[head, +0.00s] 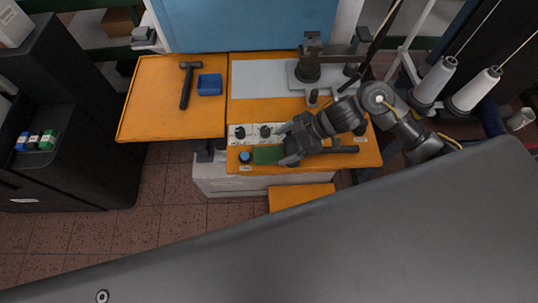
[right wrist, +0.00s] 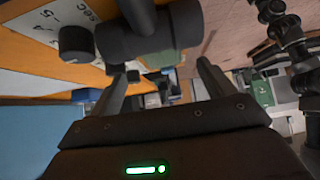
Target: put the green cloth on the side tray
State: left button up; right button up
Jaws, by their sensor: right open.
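The green cloth (head: 267,155) lies near the front edge of the orange main table, beside the panel with black knobs. The side tray (head: 148,100) is probably the orange surface on the left. My right gripper (head: 284,146) is open over the table, just right of the cloth, and hides part of it. In the right wrist view, the two fingers (right wrist: 165,78) stand apart with a green patch, likely the cloth (right wrist: 160,59), beyond them. I cannot tell if they touch it. My left gripper does not show.
A hammer (head: 187,85) and a blue box (head: 210,84) rest on the side tray, leaving its left and front parts clear. Black knobs (head: 265,131) on a white panel and a small blue-topped jar (head: 245,156) stand near the cloth. A dark machine (head: 310,65) stands behind.

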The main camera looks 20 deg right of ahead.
aim_at(269, 153)
jog(key=b+x, duration=0.4)
jog(key=shift+a+f+b, duration=0.15)
jog(key=shift+f+b, duration=0.15)
jog(key=shift+f, duration=0.05)
jog(key=shift+w+a+f, duration=0.1)
jog(key=shift+a, duration=0.15)
jog(key=c, duration=1.1)
jog(key=shift+c, duration=0.2)
